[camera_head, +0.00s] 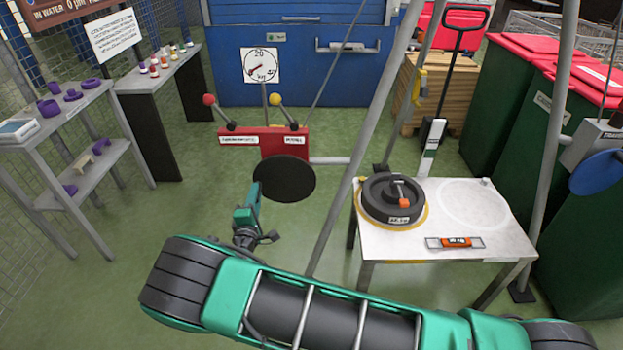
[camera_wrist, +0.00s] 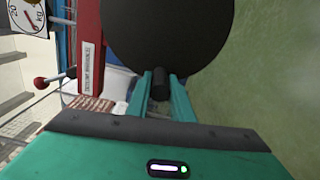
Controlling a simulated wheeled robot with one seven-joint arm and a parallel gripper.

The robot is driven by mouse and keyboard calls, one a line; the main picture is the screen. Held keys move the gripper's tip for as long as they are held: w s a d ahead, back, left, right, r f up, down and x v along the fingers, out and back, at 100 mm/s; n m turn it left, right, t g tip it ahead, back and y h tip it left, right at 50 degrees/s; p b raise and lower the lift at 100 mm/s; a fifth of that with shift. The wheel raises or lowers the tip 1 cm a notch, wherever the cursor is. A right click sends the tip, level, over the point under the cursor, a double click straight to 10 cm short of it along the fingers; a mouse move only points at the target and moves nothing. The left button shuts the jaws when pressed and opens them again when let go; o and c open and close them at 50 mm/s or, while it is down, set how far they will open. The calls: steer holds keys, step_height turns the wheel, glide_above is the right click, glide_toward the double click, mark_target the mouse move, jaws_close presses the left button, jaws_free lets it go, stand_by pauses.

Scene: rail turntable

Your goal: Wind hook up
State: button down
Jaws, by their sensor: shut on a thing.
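A black round wheel (camera_head: 284,180) stands in front of a red box (camera_head: 292,140) with two ball-topped levers. In the wrist view the wheel (camera_wrist: 165,30) fills the top middle. My gripper (camera_head: 257,190) is at the wheel's left edge. In the wrist view my gripper (camera_wrist: 160,88) has its two green fingers on either side of a short black knob (camera_wrist: 160,78) at the wheel's near rim, shut on it. On the white table (camera_head: 450,215) a black round weight (camera_head: 385,208) has a small grey and orange piece on top, perhaps the hook; I cannot tell.
A dial (camera_head: 261,65) stands behind the red box. Grey poles (camera_head: 365,130) rise beside the table. An orange spirit level (camera_head: 456,242) lies on the table. A blue disc (camera_head: 597,172) hangs at right. Shelves (camera_head: 75,120) stand at left. Green floor is clear between.

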steer(key=shift+r+m, duration=0.95)
steer(key=shift+m, duration=0.05)
steer(key=shift+d+r+m, duration=0.2)
steer(key=shift+r+m, duration=0.5)
steer(key=shift+m, duration=0.2)
steer(key=shift+d+r+m, duration=0.15)
steer(key=shift+r+m, duration=0.5)
steer(key=shift+m, duration=0.25)
steer(key=shift+w, duration=0.1)
steer(key=shift+d+r+m, duration=0.4)
steer(key=shift+r+m, duration=0.15)
steer(key=shift+m, duration=0.35)
steer(key=shift+d+r+m, duration=0.4)
steer(key=shift+r+m, duration=0.15)
steer(key=shift+m, duration=0.35)
steer(key=shift+d, duration=0.1)
